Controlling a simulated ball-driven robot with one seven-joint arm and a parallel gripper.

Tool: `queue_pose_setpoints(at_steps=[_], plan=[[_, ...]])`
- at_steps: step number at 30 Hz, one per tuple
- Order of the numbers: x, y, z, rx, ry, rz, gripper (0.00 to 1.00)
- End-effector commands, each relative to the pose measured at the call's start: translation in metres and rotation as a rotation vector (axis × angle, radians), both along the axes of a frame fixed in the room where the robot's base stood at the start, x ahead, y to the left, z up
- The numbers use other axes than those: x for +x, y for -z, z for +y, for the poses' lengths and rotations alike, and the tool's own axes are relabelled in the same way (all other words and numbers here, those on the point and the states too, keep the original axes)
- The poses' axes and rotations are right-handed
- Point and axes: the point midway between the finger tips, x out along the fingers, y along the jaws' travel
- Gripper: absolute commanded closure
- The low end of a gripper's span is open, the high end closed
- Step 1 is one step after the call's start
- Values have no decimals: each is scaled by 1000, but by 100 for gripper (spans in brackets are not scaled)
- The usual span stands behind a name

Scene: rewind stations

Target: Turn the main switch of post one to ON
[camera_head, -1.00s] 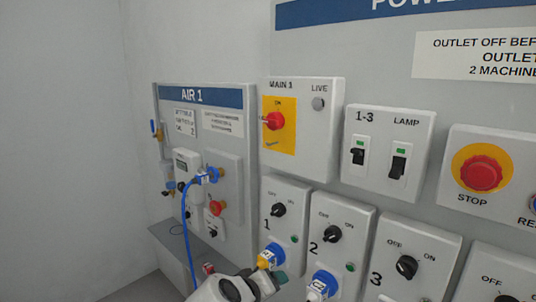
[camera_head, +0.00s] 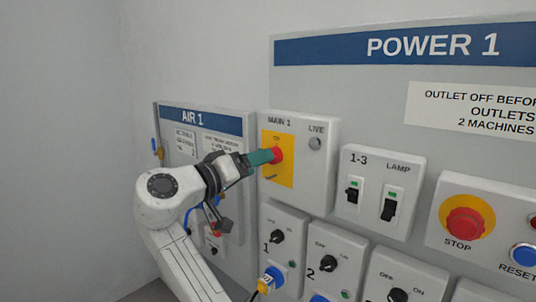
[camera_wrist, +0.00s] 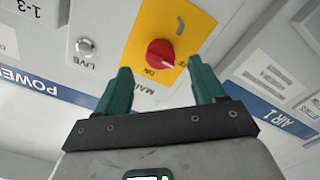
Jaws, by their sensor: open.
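The main switch is a red rotary knob on a yellow plate (camera_head: 273,172) of the MAIN 1 box (camera_head: 324,165). In the head view the red knob (camera_head: 277,155) shows just past my gripper (camera_head: 262,157), whose green fingers point at it from the left. In the wrist view the knob (camera_wrist: 160,53) lies ahead of and between the two green fingertips of my open gripper (camera_wrist: 158,80). No contact with the knob shows in the wrist view. An ON mark is printed beside the knob.
The unlit LIVE lamp (camera_head: 315,143) is on the same box. Right of it are the 1-3 and LAMP switches (camera_head: 373,197) and the red STOP button (camera_head: 465,222). Numbered outlet boxes sit below. The AIR 1 panel (camera_head: 238,124) is left, partly behind my arm.

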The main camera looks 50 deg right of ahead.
Motion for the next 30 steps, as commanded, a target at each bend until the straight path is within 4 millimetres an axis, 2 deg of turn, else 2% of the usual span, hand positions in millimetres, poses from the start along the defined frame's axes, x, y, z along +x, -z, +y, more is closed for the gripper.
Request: queue_pose_setpoints(at_steps=[3, 9, 21, 30], plan=[[0, -2, -22, 0, 3, 2, 31], [1, -1, -45, 1, 1, 1, 31], [2, 1, -52, 1, -1, 0, 31], [2, 0, -51, 1, -1, 0, 59]])
